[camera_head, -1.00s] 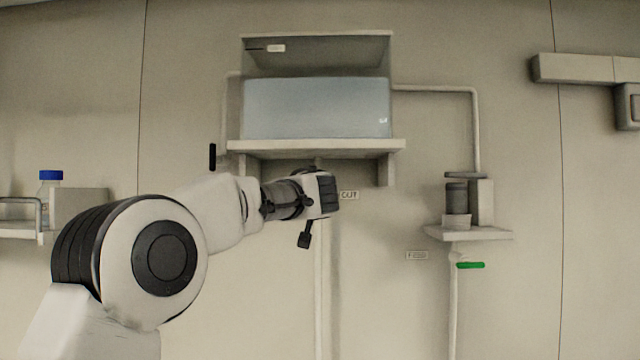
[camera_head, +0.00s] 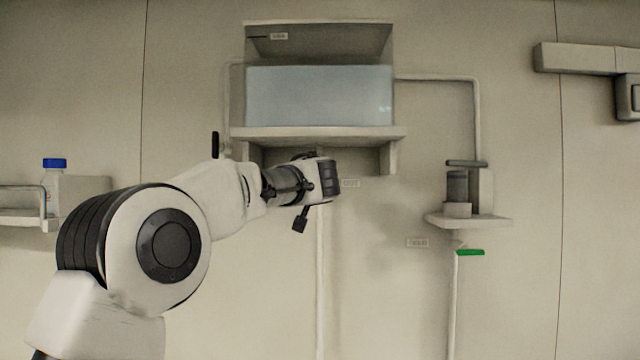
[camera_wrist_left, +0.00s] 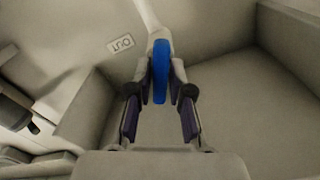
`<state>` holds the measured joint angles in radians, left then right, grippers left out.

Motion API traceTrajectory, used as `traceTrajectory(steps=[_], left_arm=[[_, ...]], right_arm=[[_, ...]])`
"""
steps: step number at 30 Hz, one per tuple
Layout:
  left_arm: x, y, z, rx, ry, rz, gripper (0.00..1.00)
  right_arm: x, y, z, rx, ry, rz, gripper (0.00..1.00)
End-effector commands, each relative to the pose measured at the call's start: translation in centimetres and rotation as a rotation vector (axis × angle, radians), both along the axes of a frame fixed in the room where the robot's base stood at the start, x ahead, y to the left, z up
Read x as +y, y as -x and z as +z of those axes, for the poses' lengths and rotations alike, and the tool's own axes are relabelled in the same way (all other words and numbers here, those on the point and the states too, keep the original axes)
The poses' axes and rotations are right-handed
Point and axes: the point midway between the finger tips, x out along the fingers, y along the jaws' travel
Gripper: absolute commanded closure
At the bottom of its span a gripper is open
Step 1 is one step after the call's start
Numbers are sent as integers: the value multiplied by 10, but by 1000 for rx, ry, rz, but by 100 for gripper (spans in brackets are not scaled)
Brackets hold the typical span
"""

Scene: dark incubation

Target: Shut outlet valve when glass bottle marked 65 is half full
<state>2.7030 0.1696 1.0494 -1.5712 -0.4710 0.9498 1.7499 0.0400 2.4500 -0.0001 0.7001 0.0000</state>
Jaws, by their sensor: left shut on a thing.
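The outlet valve's blue handle (camera_wrist_left: 160,71) stands between the fingers of my left gripper (camera_wrist_left: 160,92) in the left wrist view, and the gripper is shut on it. An OUT label (camera_wrist_left: 120,45) is on the wall beside it. In the head view my left gripper (camera_head: 328,178) is below the tank shelf and hides the valve. The clear tank (camera_head: 318,96) above holds pale blue liquid. A bottle with a blue cap (camera_head: 54,163) stands on the left shelf; no marking on it is readable and its fill level is unclear. My right gripper is not in view.
A green valve handle (camera_head: 470,252) sits under a small right shelf (camera_head: 470,220) that bears a dark cylindrical device (camera_head: 457,187). A pipe (camera_head: 476,120) runs from there to the tank. A wall box (camera_head: 628,98) is at the far right. The tank shelf (camera_head: 318,133) is close above my gripper.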

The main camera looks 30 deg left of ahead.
Motion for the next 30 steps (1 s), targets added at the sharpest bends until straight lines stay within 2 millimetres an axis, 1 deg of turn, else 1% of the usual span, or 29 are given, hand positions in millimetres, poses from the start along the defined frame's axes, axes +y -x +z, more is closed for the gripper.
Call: traceTrajectory(steps=[12, 30], left_arm=[[-1, 0, 0, 178, -299, 1, 100], [-3, -1, 0, 464, -769, 3, 100]], right_arm=[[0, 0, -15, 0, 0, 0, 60], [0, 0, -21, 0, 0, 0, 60]])
